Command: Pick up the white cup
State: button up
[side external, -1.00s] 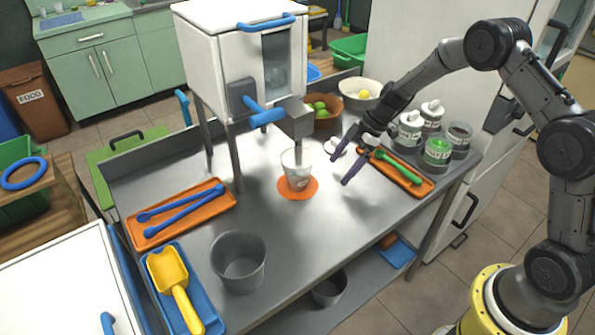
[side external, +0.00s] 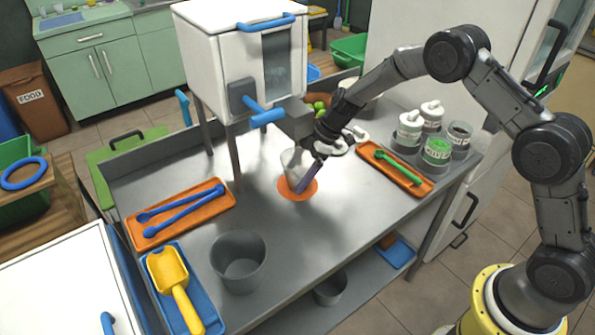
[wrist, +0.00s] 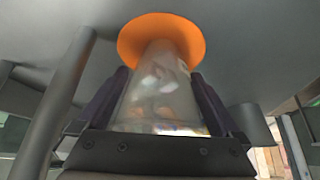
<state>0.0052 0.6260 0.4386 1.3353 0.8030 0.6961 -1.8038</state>
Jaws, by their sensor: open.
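The white cup (side external: 289,163) stands on an orange round coaster (side external: 299,195) on the metal table, below the spout of the white press. In the wrist view, the translucent cup (wrist: 160,92) lies between the two open fingers of my gripper (wrist: 160,105), one on each side. The orange coaster (wrist: 160,32) shows beyond the cup. I cannot tell whether either finger touches it.
The white press (side external: 240,60) stands over the cup, with a leg (side external: 236,165) to its left. A grey pot (side external: 238,262) and an orange tray with blue tools (side external: 180,213) are at the left. Jars (side external: 437,150) and an orange tray with a green spoon (side external: 395,172) are at the right.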

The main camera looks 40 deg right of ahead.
jog(key=shift+a+f, duration=0.1)
jog(key=shift+f, duration=0.3)
jog(key=shift+c, duration=0.3)
jog(key=c, duration=1)
